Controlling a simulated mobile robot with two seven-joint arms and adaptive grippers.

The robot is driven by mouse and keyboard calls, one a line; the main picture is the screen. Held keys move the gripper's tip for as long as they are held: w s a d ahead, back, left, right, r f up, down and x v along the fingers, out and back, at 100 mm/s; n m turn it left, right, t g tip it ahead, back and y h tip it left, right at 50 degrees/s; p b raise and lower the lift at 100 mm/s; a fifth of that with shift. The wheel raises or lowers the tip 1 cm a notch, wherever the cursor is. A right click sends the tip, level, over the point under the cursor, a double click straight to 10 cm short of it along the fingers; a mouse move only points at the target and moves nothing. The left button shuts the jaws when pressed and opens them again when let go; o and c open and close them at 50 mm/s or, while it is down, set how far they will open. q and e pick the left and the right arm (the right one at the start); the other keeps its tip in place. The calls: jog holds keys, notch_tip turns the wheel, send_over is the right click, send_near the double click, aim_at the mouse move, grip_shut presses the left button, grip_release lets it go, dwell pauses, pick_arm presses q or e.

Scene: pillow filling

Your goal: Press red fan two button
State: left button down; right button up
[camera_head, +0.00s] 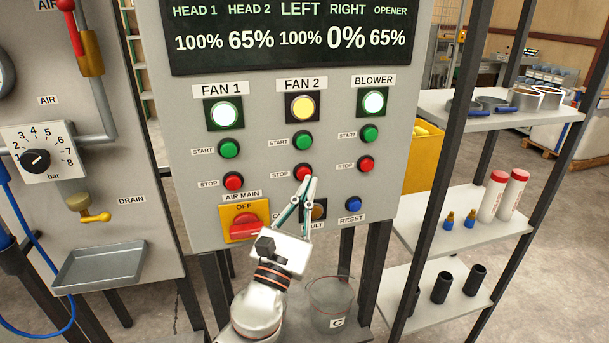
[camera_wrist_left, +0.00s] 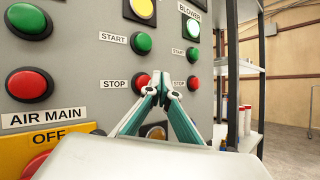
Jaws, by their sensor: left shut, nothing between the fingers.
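The red FAN 2 stop button (camera_head: 304,172) is in the middle column of the grey control panel, under the green FAN 2 start button (camera_head: 302,141). In the left wrist view the red button (camera_wrist_left: 140,84) shows just left of the fingertips. My left gripper (camera_head: 311,180) is shut and empty, its tips at the lower right edge of the red button. In the wrist view the gripper (camera_wrist_left: 160,78) overlaps the button's right side; I cannot tell whether they touch. The FAN 2 lamp (camera_head: 302,107) glows yellow. My right gripper is not in view.
The FAN 1 stop button (camera_head: 233,181) and BLOWER stop button (camera_head: 366,164) flank it. Below are the red AIR MAIN switch (camera_head: 244,227), a partly hidden fault lamp (camera_head: 319,210) and the blue reset button (camera_head: 354,204). A clear container (camera_head: 330,297) stands beneath.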

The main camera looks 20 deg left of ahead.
pick_arm(q)
jog(key=s+d, duration=0.2)
jog(key=s, duration=0.1)
jog(key=shift+s+d, duration=0.2)
jog(key=shift+s, duration=0.05)
dwell(0.6)
jog(key=s+a+f+n+g, duration=0.2)
jog(key=f+n+g, duration=0.1)
jog(key=f+n, duration=0.8)
jog(key=s+a+f+n+g, duration=0.15)
jog(key=f+n+g, duration=0.4)
jog(key=f, duration=0.85)
jog(key=s+f+n+g+h, duration=0.1)
jog(key=s+f+n+g, duration=0.3)
jog(key=s+f+n, duration=1.2)
notch_tip(320, 180, down, 4)
jog(key=n, duration=0.2)
jog(key=shift+s+a+n, duration=0.2)
jog(key=shift+a+n, duration=0.15)
jog(key=shift+w+d+r, duration=0.1)
